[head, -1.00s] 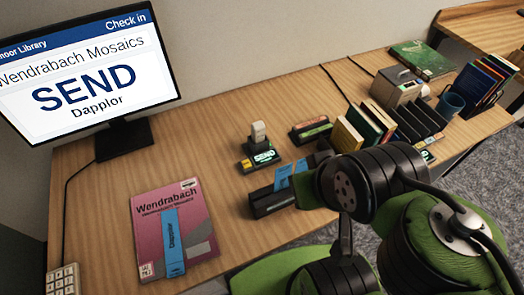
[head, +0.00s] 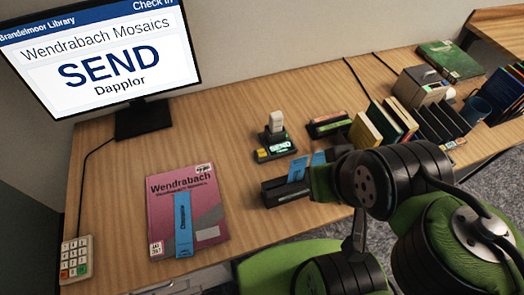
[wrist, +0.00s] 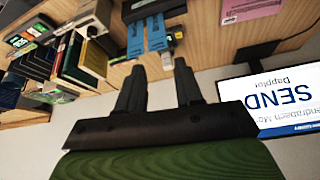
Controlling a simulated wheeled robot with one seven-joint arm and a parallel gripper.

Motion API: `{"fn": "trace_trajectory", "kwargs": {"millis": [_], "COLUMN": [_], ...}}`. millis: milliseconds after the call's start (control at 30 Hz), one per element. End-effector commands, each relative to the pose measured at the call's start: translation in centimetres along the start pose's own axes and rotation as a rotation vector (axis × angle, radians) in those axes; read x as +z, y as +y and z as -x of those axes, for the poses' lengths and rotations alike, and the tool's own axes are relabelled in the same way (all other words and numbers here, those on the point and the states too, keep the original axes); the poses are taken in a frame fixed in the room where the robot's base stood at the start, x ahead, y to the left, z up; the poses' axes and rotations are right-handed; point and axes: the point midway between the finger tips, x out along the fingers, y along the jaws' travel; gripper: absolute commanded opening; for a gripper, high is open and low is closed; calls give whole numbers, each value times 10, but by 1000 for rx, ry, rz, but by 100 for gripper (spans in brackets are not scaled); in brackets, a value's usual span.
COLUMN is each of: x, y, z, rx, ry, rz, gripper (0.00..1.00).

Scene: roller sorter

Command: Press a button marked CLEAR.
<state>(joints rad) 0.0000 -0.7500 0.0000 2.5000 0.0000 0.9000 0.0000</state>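I can read no button marked CLEAR in either view. A number keypad (head: 75,258) with white, red and green keys lies at the desk's left front edge; its lettering is too small to read. A small scanner stand (head: 275,148) with a lit panel and a yellow spot stands mid-desk. Another small lit device (head: 453,144) sits at the right, partly hidden. My gripper (wrist: 158,72) shows in the wrist view with two dark fingers apart and nothing between them. Its fingertips are hard to make out in the head view.
A monitor (head: 100,55) reads SEND, Dapplor. A pink book (head: 205,215) with a blue slip lies in front of it. A black holder (head: 275,192) with blue slips, standing books (head: 365,131) and a printer-like box (head: 420,88) are near my arm. The desk between keypad and book is clear.

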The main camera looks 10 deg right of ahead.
Motion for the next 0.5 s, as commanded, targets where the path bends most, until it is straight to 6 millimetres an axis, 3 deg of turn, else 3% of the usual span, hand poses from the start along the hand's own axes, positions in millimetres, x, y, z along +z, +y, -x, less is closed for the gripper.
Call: {"fn": "trace_trajectory", "kwargs": {"millis": [333, 500], "x": [0, 0], "y": [0, 0], "z": [0, 0], "rx": [0, 0], "ry": [0, 0], "rz": [0, 0], "gripper": [34, 8]}}
